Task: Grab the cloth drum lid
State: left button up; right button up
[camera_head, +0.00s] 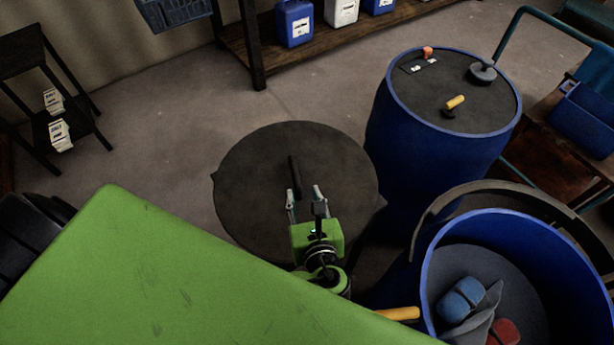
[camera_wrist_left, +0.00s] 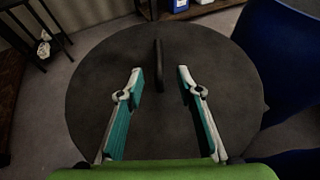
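The cloth drum lid (camera_head: 250,165) is a dark round disc with a raised black bar handle (camera_head: 294,174), in the middle of the head view. It also fills the middle of the left wrist view (camera_wrist_left: 100,90), with its handle (camera_wrist_left: 159,62) standing up near the centre. My left gripper (camera_head: 305,191) is open and empty over the lid. In the left wrist view its two fingers (camera_wrist_left: 160,76) point toward the handle, one on each side of its line. I cannot tell how far above the lid they are. My right gripper is not in view.
An open blue drum (camera_head: 432,262) at lower right holds blue and red cloth-like items. A closed blue drum (camera_head: 402,150) behind it carries small objects on top. A shelf with jugs (camera_head: 295,22) stands at the back. Floor left of the lid is clear.

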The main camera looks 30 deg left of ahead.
aim_at(296, 176)
pick_arm(q)
jog(key=x, duration=0.7)
jog(key=shift+s+a, duration=0.1)
jog(key=shift+a, duration=0.2)
jog(key=shift+f+x, duration=0.2)
jog(key=shift+x, duration=1.25)
jog(key=shift+f+x, duration=0.15)
jog(key=shift+x, duration=1.3)
jog(key=shift+s+d, duration=0.15)
grip_shut()
jog(key=shift+r, duration=0.15)
